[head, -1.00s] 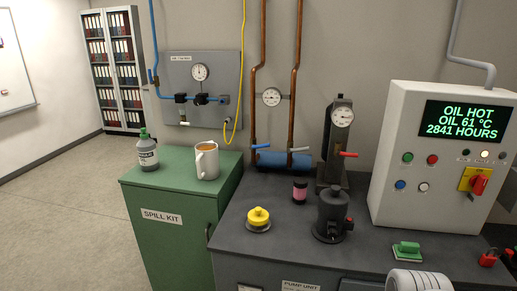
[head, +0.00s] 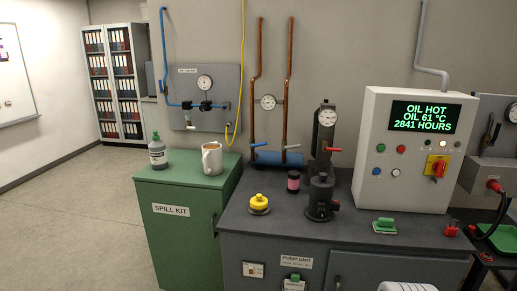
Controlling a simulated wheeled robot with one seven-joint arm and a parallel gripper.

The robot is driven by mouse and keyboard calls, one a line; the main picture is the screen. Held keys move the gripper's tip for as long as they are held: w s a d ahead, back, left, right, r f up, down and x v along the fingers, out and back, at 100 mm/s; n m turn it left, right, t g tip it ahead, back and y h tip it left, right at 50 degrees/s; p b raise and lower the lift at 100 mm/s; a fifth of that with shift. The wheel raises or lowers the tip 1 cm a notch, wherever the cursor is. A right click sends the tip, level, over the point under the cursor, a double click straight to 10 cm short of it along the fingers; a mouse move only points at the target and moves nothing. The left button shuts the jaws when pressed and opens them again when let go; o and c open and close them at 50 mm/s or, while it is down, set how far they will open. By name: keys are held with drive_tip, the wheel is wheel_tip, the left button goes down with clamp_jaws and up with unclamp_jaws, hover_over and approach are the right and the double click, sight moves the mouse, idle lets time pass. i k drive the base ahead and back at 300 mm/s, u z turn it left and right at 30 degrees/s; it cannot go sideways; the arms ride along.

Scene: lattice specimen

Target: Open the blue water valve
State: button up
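Two copper pipes (head: 288,90) run down the wall to a blue horizontal cylinder (head: 280,158) behind the grey bench. A blue lever handle (head: 259,145) sits low on the left pipe, lying nearly level, crosswise to the pipe. A whitish lever (head: 293,147) sits at the same height on the right pipe. I cannot read a label on either. My gripper is not in view; only a white rounded piece shows at the bottom edge, right of centre, and I cannot tell what it is.
On the bench stand a yellow-capped item (head: 259,203), a dark jar (head: 293,181), a black pump (head: 321,197) and the control box (head: 400,160). Floor at left is clear.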

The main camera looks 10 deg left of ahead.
sight(251, 145)
drive_tip(key=u, duration=0.4)
drive_tip(key=i, duration=1.4)
drive_tip(key=u, duration=0.2)
